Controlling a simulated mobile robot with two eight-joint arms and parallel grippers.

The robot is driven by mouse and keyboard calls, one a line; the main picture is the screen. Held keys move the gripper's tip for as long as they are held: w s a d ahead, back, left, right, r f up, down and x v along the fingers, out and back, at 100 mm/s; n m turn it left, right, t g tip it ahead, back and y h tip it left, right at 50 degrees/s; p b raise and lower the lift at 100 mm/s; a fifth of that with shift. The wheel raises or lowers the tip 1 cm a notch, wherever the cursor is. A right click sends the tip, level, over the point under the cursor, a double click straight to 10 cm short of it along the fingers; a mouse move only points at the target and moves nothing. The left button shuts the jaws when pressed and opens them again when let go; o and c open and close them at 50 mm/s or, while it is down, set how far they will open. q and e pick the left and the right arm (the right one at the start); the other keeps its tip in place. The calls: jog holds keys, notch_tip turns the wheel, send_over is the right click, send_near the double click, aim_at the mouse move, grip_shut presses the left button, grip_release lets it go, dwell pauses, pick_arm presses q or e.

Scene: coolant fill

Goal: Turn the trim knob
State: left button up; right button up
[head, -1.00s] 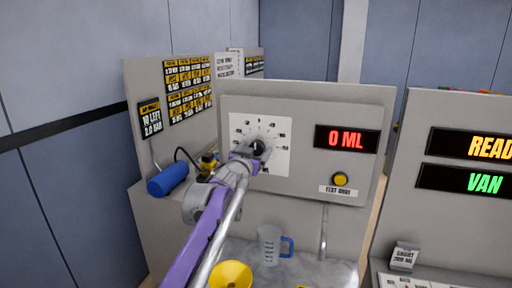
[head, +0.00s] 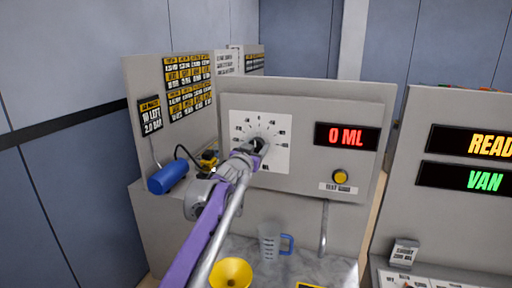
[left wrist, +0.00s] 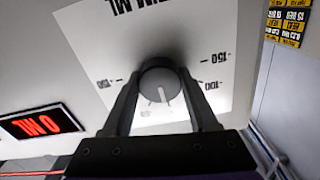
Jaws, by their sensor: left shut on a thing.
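The trim knob (left wrist: 160,88) is a round grey knob with a pale pointer line, set in the middle of a white dial plate on the grey panel. In the left wrist view it sits between the two fingers of my left gripper (left wrist: 162,100), which is shut on it. In the head view my left gripper (head: 254,148) reaches the white dial plate (head: 280,152) and largely hides the knob. The dial plate has tick marks and numbers around the knob. My right gripper is not in view.
The panel display (head: 347,137) reads 0 ML, with a yellow button (head: 340,177) below it. A measuring jug (head: 270,242) with a blue handle and a yellow funnel (head: 231,274) stand below. A blue cylinder (head: 167,177) lies at the left.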

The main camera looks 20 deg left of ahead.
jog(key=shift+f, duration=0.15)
pick_arm(q)
jog(key=shift+f+n+b, duration=0.15)
jog(key=shift+n+b, duration=0.5)
jog(key=shift+n, duration=0.55)
jog(key=n+b, duration=0.1)
jog(key=n, duration=0.1)
jog(key=shift+n, duration=0.3)
jog(key=n+b, duration=0.1)
jog(key=n, duration=0.2)
jog(key=shift+n, duration=0.3)
jog(key=shift+a+n+b, duration=0.1)
jog(key=shift+n+b, duration=0.2)
jog(key=shift+n, duration=1.2)
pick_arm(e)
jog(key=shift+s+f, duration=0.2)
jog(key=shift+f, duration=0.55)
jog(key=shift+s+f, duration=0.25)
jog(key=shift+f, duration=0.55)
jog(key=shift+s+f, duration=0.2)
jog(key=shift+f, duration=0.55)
pick_arm(q)
jog(key=o, duration=1.4)
jog(key=shift+c, duration=0.2)
